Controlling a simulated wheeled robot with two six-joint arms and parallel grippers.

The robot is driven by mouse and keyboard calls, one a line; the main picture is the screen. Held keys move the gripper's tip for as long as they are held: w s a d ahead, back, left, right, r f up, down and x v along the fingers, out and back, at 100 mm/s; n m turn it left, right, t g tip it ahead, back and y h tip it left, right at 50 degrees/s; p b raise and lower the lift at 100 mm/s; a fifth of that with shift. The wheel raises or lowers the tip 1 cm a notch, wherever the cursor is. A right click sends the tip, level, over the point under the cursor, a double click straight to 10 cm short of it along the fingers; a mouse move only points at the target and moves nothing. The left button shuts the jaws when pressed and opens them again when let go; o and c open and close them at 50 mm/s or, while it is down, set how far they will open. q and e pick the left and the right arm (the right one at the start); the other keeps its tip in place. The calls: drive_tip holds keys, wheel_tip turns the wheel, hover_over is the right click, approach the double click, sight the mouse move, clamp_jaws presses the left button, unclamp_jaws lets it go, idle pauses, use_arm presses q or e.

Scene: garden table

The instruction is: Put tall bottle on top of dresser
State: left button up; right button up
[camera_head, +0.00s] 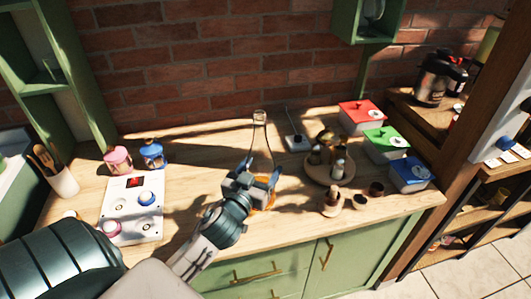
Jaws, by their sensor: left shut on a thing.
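The tall bottle (260,120) is clear glass with a narrow neck, upright or nearly so, near the middle of the head view. My left gripper (257,182) is shut on its lower part and hides much of it. An orange patch shows beside the jaws, low on the bottle. Whether the bottle's base touches the wood below cannot be told. The green dresser (281,269) with drawers, a door and a wooden top lies beneath the gripper and bottle. My right gripper is not in view.
Right of the bottle are a round tray (317,174) of small jars and red (361,117), green (386,143) and blue (410,174) lidded boxes. Left are a white panel (131,209), a pink jar (118,160) and a blue jar (152,153). A brick wall (200,58) stands behind.

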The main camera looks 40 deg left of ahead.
use_arm(q)
drive_tip(key=w+a+f+p, duration=0.2)
drive_tip(key=w+f+p, duration=0.1)
drive_tip(key=w, duration=0.6)
drive_tip(key=shift+w+a+f, duration=0.2)
drive_tip(key=shift+a+f, duration=0.15)
drive_tip(key=shift+f, duration=0.35)
drive_tip(key=shift+f, duration=0.1)
drive_tip(key=o, duration=1.4)
drive_tip(key=shift+o, duration=0.7)
